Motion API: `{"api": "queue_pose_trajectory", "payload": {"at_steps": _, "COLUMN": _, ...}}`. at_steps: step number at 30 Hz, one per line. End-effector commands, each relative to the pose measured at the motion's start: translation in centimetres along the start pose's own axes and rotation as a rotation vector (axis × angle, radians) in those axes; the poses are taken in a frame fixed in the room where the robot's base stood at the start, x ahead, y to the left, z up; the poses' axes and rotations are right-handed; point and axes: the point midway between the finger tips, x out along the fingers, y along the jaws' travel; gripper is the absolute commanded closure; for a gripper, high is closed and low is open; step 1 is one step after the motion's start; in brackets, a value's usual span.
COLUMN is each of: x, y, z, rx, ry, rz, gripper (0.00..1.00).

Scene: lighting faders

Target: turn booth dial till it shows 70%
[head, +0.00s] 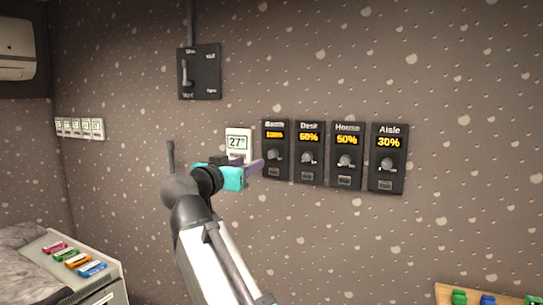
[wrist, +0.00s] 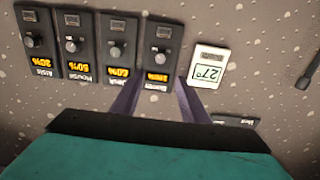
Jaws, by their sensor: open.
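The booth dial panel (head: 275,150) is the leftmost of the black dial panels on the wall. Its label looks like "Booth", and its orange readout is too blurred to read surely, perhaps 100%. Its round grey knob (head: 274,155) is below the readout. In the wrist view, which is upside down, the booth panel (wrist: 160,50) is in front of my gripper, with its knob (wrist: 162,58) above the fingertips. My gripper (head: 255,166) is teal with purple fingers, just left of the booth panel. In the wrist view its fingers (wrist: 158,85) are apart and empty, and I see no contact with the knob.
Right of booth are panels for Desk (head: 309,152) at 60%, House (head: 346,155) at 50% and Aisle (head: 388,158) at 30%. A white thermostat (head: 238,141) reading 27° is close on the left. A lever switch box (head: 199,72) is higher up.

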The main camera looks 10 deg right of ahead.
Motion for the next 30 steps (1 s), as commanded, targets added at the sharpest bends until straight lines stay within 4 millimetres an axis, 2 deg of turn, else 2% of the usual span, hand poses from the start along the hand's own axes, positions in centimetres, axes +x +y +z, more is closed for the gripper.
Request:
{"api": "queue_pose_trajectory", "payload": {"at_steps": 5, "x": 0.8, "y": 0.0, "z": -0.1, "rx": -0.001, "ry": -0.001, "rz": 0.002, "gripper": 0.59}}
{"api": "queue_pose_trajectory", "payload": {"at_steps": 10, "x": 2.5, "y": 0.0, "z": -0.2, "rx": -0.002, "ry": -0.001, "rz": 0.002, "gripper": 0.59}}
{"api": "queue_pose_trajectory", "payload": {"at_steps": 30, "x": 11.8, "y": 0.0, "z": -0.2, "rx": -0.001, "ry": -0.002, "rz": 0.002, "gripper": 0.59}}
